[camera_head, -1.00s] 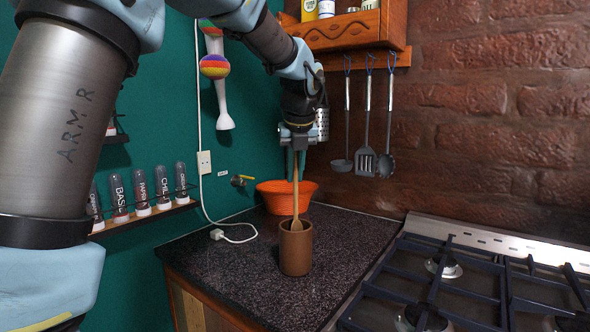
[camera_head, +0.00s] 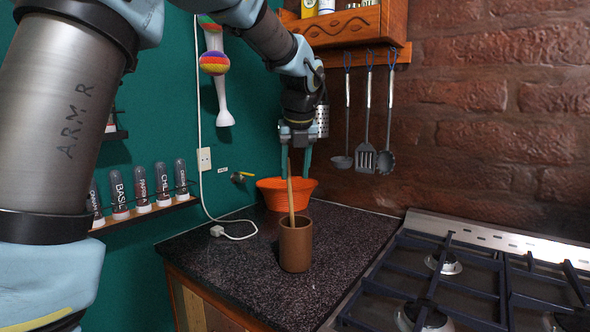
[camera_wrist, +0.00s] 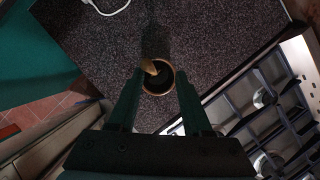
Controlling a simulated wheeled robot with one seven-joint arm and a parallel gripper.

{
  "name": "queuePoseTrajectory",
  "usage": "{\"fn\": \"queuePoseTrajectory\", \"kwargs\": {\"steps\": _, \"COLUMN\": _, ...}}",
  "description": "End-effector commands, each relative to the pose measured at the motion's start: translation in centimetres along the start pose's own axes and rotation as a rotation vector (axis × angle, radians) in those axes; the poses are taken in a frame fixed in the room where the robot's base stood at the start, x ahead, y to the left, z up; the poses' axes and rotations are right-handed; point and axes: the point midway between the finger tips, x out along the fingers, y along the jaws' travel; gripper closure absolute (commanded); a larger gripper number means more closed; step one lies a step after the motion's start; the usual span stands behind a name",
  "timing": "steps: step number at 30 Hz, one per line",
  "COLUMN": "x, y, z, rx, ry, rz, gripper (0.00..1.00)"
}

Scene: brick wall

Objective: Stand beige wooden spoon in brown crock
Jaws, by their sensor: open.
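The brown crock (camera_head: 295,249) stands upright on the dark speckled counter; its round rim also shows in the wrist view (camera_wrist: 171,86). The beige wooden spoon (camera_head: 290,195) stands in the crock, leaning a little, with its handle rising above the rim. In the wrist view the spoon (camera_wrist: 149,67) shows as a short tan piece at the crock's upper left rim. My gripper (camera_head: 297,175) is open above the crock, its fingers apart on either side of the handle's top. In the wrist view the fingers of my gripper (camera_wrist: 159,88) reach toward either side of the crock.
An orange bowl (camera_head: 272,194) sits behind the crock by the green wall. A gas stove (camera_head: 470,285) is at the right. Utensils (camera_head: 366,160) hang on the brick wall. A white cord and plug (camera_head: 217,231) lie on the counter (camera_head: 340,225) at left.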

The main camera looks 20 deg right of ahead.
Motion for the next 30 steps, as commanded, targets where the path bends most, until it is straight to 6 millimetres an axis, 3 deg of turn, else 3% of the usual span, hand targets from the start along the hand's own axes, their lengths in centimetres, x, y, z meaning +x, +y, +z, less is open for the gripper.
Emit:
{"fn": "queuePoseTrajectory", "kwargs": {"steps": 8, "x": -2.6, "y": 0.0, "z": 0.2, "rx": -0.001, "ry": 0.0, "rz": -0.001, "gripper": 0.51}}
{"fn": "queuePoseTrajectory", "kwargs": {"steps": 21, "x": -9.9, "y": 0.0, "z": 0.2, "rx": 0.001, "ry": 0.0, "rz": 0.0, "gripper": 0.51}}
{"fn": "queuePoseTrajectory", "kwargs": {"steps": 30, "x": -10.8, "y": 0.0, "z": 0.0, "rx": 0.001, "ry": 0.0, "rz": 0.0, "gripper": 0.51}}
